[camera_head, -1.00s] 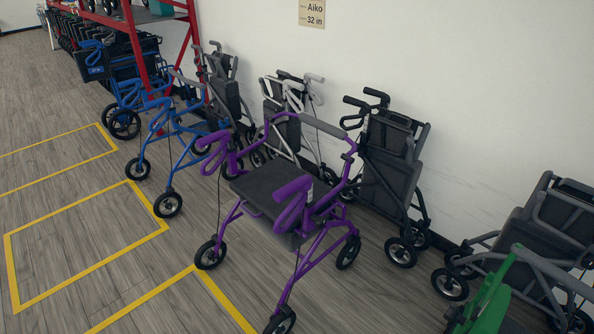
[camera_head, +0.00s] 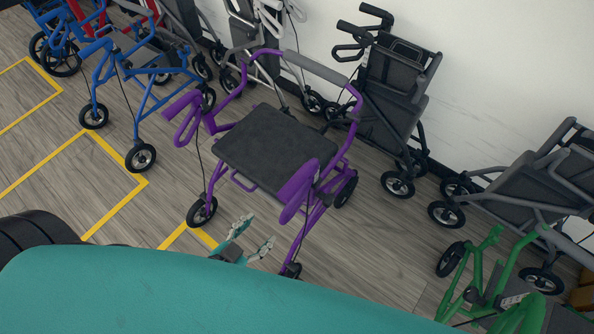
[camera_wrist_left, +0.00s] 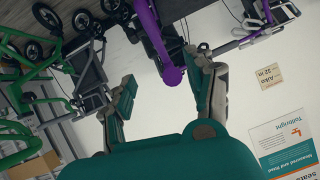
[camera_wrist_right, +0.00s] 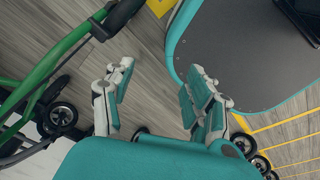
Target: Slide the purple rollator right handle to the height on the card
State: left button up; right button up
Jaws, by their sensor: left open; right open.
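The purple rollator (camera_head: 275,145) stands upright in the middle of the head view, with a dark seat and two purple handles. The handle on the picture's right (camera_head: 298,188) is the nearer one; the other handle (camera_head: 182,112) is at the left. My left gripper (camera_head: 252,236) is open and empty, below and left of the nearer handle in the picture. In the left wrist view a purple rollator part (camera_wrist_left: 172,74) shows between and beyond its open fingers. The card (camera_wrist_left: 269,77) on the wall reads "Aiko 32 in". My right gripper (camera_wrist_right: 157,86) is open and empty above the floor.
A blue rollator (camera_head: 140,55) stands at the left and a grey rollator (camera_head: 385,95) behind, near the wall. A green rollator (camera_head: 490,275) is at the lower right, also close in the right wrist view (camera_wrist_right: 45,85). Yellow lines (camera_head: 110,213) mark the floor.

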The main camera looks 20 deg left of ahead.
pick_arm(q)
jog(key=t, duration=0.1)
send_near(296, 183)
jog(key=shift+w+a+f+h+p, duration=0.15)
jog(key=shift+w+f+h+p, duration=0.15)
jog(key=shift+w+f+p, duration=0.55)
jog(key=x, duration=0.9)
jog(key=shift+a, duration=0.1)
jog(key=shift+f, duration=0.1)
pick_arm(e)
jog(key=s+r, duration=0.2)
jog(key=shift+s+a+r, duration=0.1)
jog(key=shift+s+r, duration=0.1)
jog(key=shift+s, duration=0.2)
pick_arm(q)
jog(key=c, duration=1)
grip_shut()
pick_arm(e)
jog(key=shift+w+d, duration=0.2)
jog(key=shift+d, duration=0.05)
